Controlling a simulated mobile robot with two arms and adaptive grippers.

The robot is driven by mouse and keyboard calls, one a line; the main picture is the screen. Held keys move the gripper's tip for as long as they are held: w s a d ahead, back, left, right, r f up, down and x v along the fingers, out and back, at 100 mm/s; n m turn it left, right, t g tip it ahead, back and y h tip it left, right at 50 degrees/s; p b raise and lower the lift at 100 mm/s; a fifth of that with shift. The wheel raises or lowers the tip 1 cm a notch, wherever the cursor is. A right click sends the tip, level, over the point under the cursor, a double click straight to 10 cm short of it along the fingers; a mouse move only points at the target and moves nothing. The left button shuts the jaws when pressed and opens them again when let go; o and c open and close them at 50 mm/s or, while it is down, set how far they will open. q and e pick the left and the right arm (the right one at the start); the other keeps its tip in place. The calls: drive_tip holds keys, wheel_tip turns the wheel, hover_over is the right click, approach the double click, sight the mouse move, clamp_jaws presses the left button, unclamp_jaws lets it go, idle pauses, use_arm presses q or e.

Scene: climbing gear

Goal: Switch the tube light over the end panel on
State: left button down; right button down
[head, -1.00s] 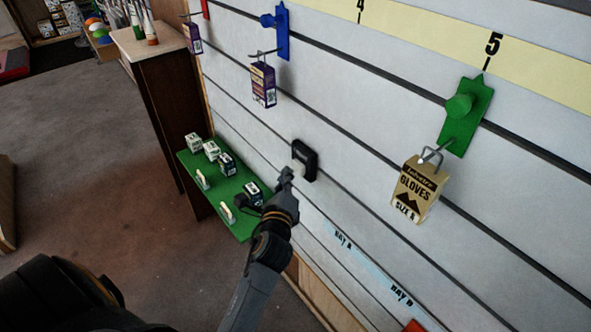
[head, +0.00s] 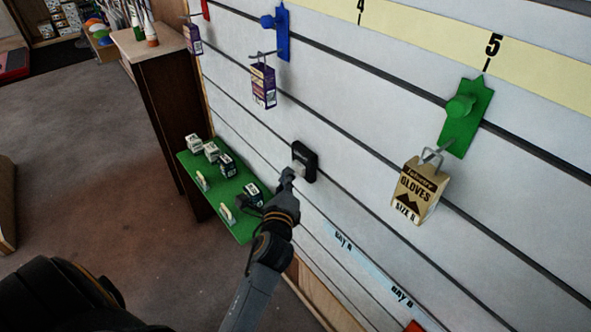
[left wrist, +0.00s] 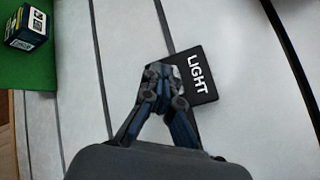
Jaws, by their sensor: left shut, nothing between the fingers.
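A black switch plate (head: 309,160) is fixed to the white slatted wall in the middle of the head view. A pale part (head: 299,169) shows low on its left side. In the left wrist view the plate (left wrist: 204,74) carries the white word LIGHT. My left gripper (head: 288,174) is shut and empty, its tips at the plate's lower left. In the left wrist view the gripper tips (left wrist: 160,70) cover the plate's left part; I cannot tell whether they touch it. The tube light is not in view. My right gripper is not in view.
A green shelf (head: 233,187) with several small boxes is below left of the switch. A gloves pack (head: 418,190) hangs from a green hook plate (head: 466,118) at right. A purple box (head: 263,85) hangs above. The wall around the switch is bare.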

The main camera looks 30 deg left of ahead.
use_arm(q)
drive_tip(key=shift+w, duration=0.1)
idle(0.4)
drive_tip(key=shift+w+d, duration=0.2)
drive_tip(key=shift+w, duration=0.25)
idle(0.4)
drive_tip(key=shift+s+a+p, duration=0.2)
drive_tip(key=shift+s+p, duration=0.1)
drive_tip(key=shift+s, duration=0.25)
drive_tip(key=s+a+p, duration=0.1)
drive_tip(key=s+a, duration=0.1)
drive_tip(key=s, duration=0.3)
drive_tip(key=shift+s+a, duration=0.15)
drive_tip(key=shift+s, duration=0.15)
idle(0.6)
